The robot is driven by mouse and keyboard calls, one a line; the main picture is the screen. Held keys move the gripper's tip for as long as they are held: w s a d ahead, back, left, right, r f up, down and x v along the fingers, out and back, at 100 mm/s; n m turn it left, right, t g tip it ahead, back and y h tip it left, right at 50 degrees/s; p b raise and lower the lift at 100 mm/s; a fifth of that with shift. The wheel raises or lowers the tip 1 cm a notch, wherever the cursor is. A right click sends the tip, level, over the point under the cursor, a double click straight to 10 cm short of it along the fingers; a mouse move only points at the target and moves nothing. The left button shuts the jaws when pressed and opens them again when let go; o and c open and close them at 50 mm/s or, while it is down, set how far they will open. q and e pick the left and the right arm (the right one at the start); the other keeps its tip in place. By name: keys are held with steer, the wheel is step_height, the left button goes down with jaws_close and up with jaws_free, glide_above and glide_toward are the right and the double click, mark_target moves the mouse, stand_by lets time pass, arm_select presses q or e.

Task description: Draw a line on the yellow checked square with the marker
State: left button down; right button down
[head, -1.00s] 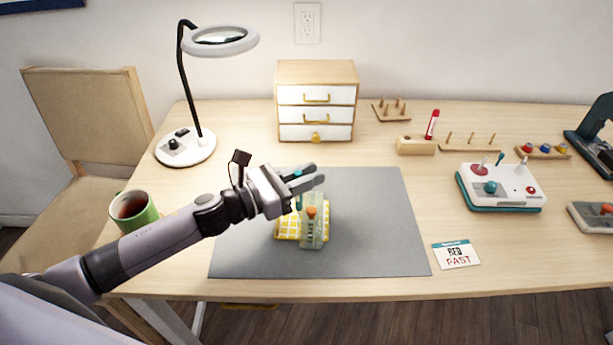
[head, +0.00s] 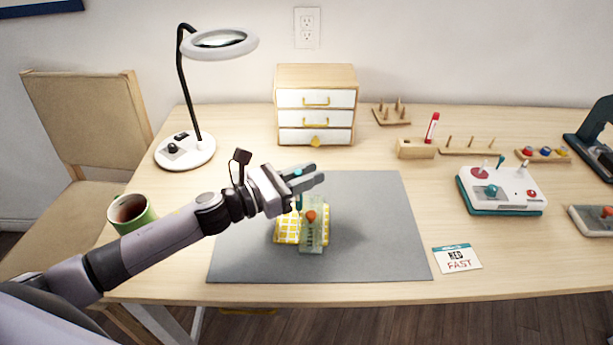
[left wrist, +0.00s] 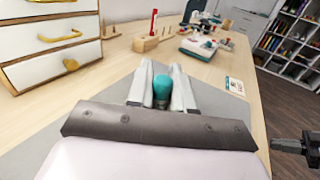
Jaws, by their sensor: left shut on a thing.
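The yellow checked square (head: 287,230) lies on the grey mat (head: 375,235). A translucent green ruler-like piece with an orange-red knob (head: 312,235) lies across its right part. My left gripper (head: 306,179) is above the far edge of the square, shut on a teal marker (head: 299,200) held roughly upright. The marker's teal end shows between the fingers (left wrist: 162,90) in the left wrist view. I cannot tell whether its tip touches the square. My right gripper is out of the head view.
A small drawer cabinet (head: 316,105) stands behind the mat. A magnifier lamp (head: 185,150) and a green mug (head: 131,213) are to the left. A red marker (head: 432,127) stands in a wooden block. A card (head: 457,258) lies right of the mat. The right of the mat is clear.

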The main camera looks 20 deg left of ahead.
arm_select(q)
steer(key=shift+w+a+b, duration=0.15)
steer(key=shift+w+b, duration=0.15)
steer(key=shift+w, duration=0.4)
stand_by(0.5)
steer(key=shift+r, duration=0.25)
stand_by(0.3)
steer(key=shift+f, duration=0.25)
stand_by(1.1)
steer(key=shift+s+d, duration=0.2)
steer(key=shift+s, duration=0.65)
steer(key=shift+s+d, duration=0.15)
steer(key=shift+s, duration=0.7)
steer(key=shift+s+d, duration=0.2)
steer(key=shift+s, duration=0.65)
stand_by(2.3)
